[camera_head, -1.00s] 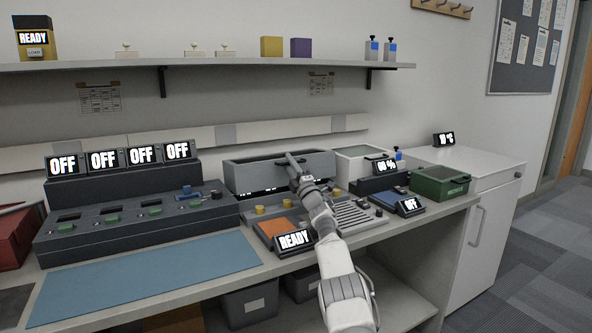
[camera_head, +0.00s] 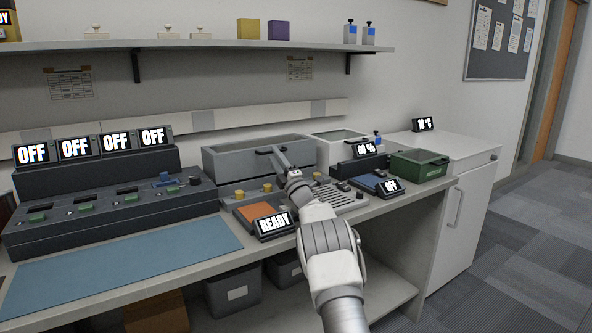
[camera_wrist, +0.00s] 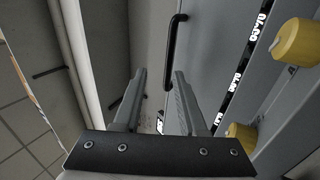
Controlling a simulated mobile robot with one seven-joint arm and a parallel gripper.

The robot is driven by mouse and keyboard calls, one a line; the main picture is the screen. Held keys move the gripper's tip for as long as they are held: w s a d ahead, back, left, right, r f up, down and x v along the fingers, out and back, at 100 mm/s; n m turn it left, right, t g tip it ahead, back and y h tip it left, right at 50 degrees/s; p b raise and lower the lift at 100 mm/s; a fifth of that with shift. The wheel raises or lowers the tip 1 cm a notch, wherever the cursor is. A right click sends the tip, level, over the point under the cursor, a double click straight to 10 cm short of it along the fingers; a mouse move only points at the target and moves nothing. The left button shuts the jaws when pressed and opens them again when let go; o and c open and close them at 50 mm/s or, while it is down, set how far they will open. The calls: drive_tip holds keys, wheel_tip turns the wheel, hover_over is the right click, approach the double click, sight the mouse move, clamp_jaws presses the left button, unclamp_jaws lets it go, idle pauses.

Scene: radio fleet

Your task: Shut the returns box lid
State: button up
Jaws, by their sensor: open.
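No readable label names the returns box. A long grey box (camera_head: 228,163) stands at the back of the bench, with a rim and a paler area inside; I cannot tell how its lid stands. A black handle (camera_head: 262,152) shows at its top, close to my gripper (camera_head: 279,156). In the wrist view a black bar handle (camera_wrist: 173,40) on a grey surface lies just beyond my gripper (camera_wrist: 159,80). My arm hides part of the box's right front.
A white-rimmed box (camera_head: 328,152) and a green box (camera_head: 409,169) stand to the right. A dark switch console (camera_head: 110,215) is at left. Yellow knobs (camera_wrist: 296,42) sit near the gripper. The blue mat (camera_head: 120,270) is clear.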

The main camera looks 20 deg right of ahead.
drive_tip(key=s+d+p, duration=0.2)
drive_tip(key=s, duration=0.9)
drive_tip(key=shift+s+d, duration=0.2)
drive_tip(key=shift+s, duration=0.15)
drive_tip(key=shift+r, duration=0.1)
